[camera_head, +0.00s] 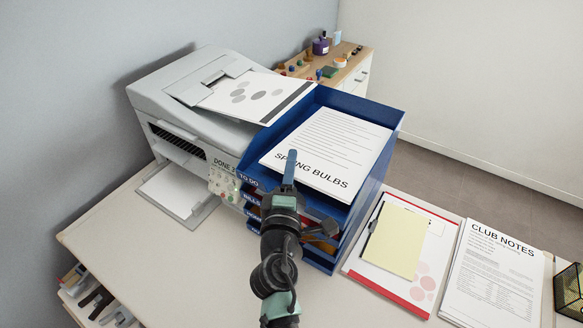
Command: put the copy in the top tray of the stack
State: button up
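The blue tray stack (385,165) stands beside the copier, with "TO DO" on the top tray's label. White printed paper headed "SPRING BULBS" (335,145) lies in the top tray. A sheet with grey ovals and a dark band (250,95) lies on top of the copier and reaches the tray's left rim. A blank white sheet (178,188) lies in the copier's low front output. I cannot tell which sheet is the copy. My gripper (291,168) is at the front of the top tray, overlapping the paper's front edge in the picture. Its finger gap and any contact are hidden.
The white copier (195,115) shows "DONE" on its front panel. Right of the stack lie a red-edged folder (388,294) with a yellow pad (395,240), "CLUB NOTES" papers (492,275) and a black mesh holder (570,292). The desk's front left is clear.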

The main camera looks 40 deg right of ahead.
jog(key=shift+a, duration=0.1)
jog(key=b+v, duration=0.1)
jog(key=v, duration=1.1)
jog(key=shift+s+a+b, duration=0.25)
jog(key=shift+s+b, duration=0.1)
jog(key=shift+b, duration=0.05)
jog(key=w+a+r+m+t+y+p, duration=0.1)
jog(key=w+a+r+m+t+p, duration=0.15)
jog(key=r, duration=0.75)
jog(key=w+a+r+m+t+y+p, duration=0.1)
jog(key=w+a+r+m+t, duration=0.15)
jog(key=r, duration=0.75)
jog(key=w+a+r+m+t+y+p, duration=0.1)
jog(key=w+a+r+m+p, duration=0.15)
jog(key=r, duration=0.75)
jog(key=s+a+r+t+y+p, duration=0.1)
jog(key=s+a+r+t+y, duration=0.1)
jog(key=r, duration=0.6)
jog(key=s+a+r+m+t+y+p, duration=0.1)
jog(key=s+a+r+t+y, duration=0.2)
jog(key=r, duration=0.6)
jog(key=s+a+r+m+t+y+p, duration=0.1)
jog(key=s+a+r+t+y, duration=0.2)
jog(key=r, duration=0.5)
jog(key=s+a+y, duration=0.1)
jog(key=s+a, duration=0.1)
jog(key=a, duration=0.1)
jog(key=shift+s+a+r, duration=0.25)
jog(key=shift+a+r, duration=0.05)
jog(key=shift+a, duration=0.1)
